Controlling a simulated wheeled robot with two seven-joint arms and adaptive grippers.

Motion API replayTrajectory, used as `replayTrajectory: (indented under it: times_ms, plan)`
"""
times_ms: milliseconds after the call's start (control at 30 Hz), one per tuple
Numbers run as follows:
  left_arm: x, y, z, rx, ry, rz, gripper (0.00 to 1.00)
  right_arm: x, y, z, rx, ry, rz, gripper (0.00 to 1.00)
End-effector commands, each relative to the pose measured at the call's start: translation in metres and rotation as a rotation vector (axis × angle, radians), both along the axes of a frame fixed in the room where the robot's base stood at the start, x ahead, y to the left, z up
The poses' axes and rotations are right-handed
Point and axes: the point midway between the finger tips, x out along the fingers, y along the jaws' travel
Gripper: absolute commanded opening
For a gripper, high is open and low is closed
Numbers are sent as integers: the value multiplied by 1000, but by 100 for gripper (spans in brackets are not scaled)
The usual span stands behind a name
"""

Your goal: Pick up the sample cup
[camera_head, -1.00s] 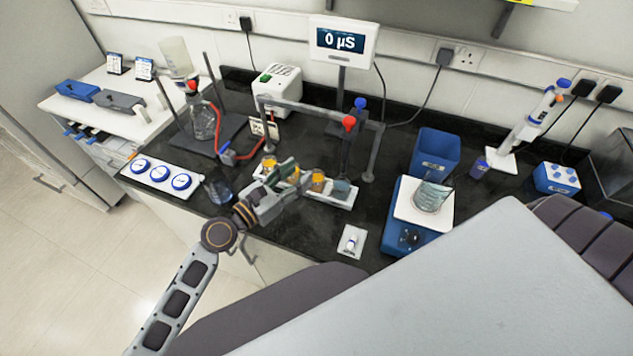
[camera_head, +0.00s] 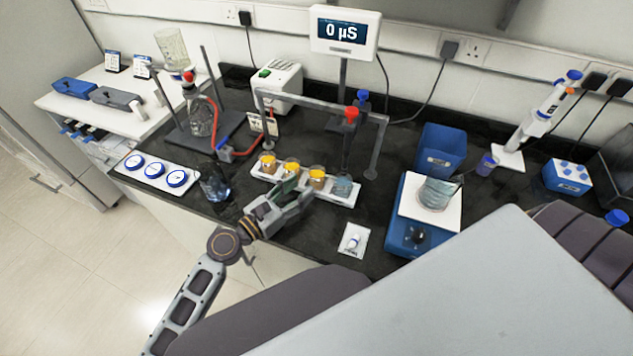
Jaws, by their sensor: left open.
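A white tray (camera_head: 331,196) on the black bench holds a row of small cups. Three have orange-yellow contents or tops: a left cup (camera_head: 268,163), a middle cup (camera_head: 291,167) and a right cup (camera_head: 316,177). A clear bluish cup (camera_head: 343,187) stands at the tray's right end. I cannot tell from looks which one is the sample cup. My left gripper (camera_head: 302,194) is open, at the tray's front edge, just in front of the right orange cup. Its fingers hide part of the tray and the cup's lower part; contact cannot be told. My right gripper is not in view.
A grey frame (camera_head: 320,103) with red and blue-topped probes (camera_head: 351,114) rises behind the tray. A glass bottle (camera_head: 213,186) stands left of my gripper. A blue balance (camera_head: 404,239) bearing a beaker (camera_head: 436,194) is to the right. A small white pad (camera_head: 354,239) lies in front.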

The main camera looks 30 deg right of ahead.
Motion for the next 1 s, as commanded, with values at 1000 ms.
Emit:
replayTrajectory:
  times_ms: [1000]
  plan:
    - [16,-47,2,2,-2,-2,45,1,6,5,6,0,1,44]
